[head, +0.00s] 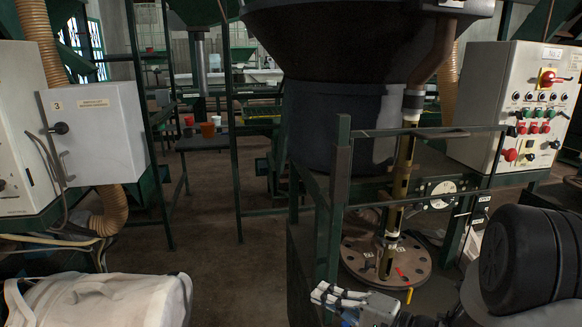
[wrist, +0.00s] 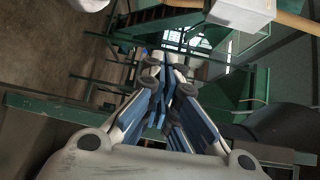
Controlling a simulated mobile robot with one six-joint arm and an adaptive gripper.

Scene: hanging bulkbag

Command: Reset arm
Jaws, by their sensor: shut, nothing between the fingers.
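My gripper (head: 324,296) is low in the head view, right of centre, in front of the green frame. In the wrist view (wrist: 172,75) its blue and grey fingers meet at the tips. It is shut with nothing between the fingers. My arm comes in from the lower right of the head view, with a large black joint. A white fabric bulk bag (head: 105,300) lies at the lower left, apart from my gripper.
A green railing (head: 338,215) and a round brown flange plate (head: 385,262) stand just behind my gripper. Control boxes with buttons (head: 510,105) and a white cabinet (head: 98,130) flank the scene. A dark hopper (head: 325,120) stands behind. Open floor (head: 205,225) lies left of centre.

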